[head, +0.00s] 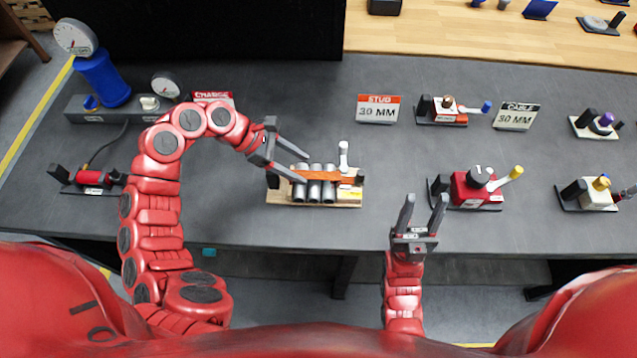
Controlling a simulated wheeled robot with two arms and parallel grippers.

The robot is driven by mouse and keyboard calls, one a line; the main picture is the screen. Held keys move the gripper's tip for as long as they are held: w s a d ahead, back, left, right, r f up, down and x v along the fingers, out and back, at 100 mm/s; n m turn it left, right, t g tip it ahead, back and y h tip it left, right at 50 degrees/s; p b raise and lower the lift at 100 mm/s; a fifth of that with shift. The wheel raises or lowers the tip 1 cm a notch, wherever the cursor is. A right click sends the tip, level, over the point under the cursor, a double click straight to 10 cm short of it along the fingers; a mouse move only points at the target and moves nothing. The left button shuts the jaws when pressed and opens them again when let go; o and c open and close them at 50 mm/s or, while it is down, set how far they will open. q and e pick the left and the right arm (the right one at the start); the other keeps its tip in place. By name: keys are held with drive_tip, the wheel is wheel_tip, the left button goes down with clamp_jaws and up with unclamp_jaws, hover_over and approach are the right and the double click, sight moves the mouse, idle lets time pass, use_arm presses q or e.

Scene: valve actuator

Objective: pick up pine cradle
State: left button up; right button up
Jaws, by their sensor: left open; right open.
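The pine cradle (284,202) is a light wooden base near the front middle of the grey table in the head view. It bears several silver cylinders, an orange strip and a white-handled part. My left gripper (306,166) is open at the cradle's upper left, its fingers pointing right; one fingertip overlaps the cylinders in the picture. I cannot tell whether it touches them. My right gripper (424,202) is open and empty at the table's front edge, right of the cradle, its fingers pointing away from me.
A red valve unit (470,190) with a yellow handle stands right of the cradle. Signs (378,109) and another valve (445,111) stand behind. A blue cylinder with gauges (103,78) is at the far left. The table (290,100) is clear behind the cradle.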

sight(318, 175)
use_arm(q)
drive_tip(key=x, duration=0.4)
drive_tip(key=shift+d+r, duration=0.1)
drive_tip(key=shift+d, duration=0.2)
clamp_jaws()
idle(1.1)
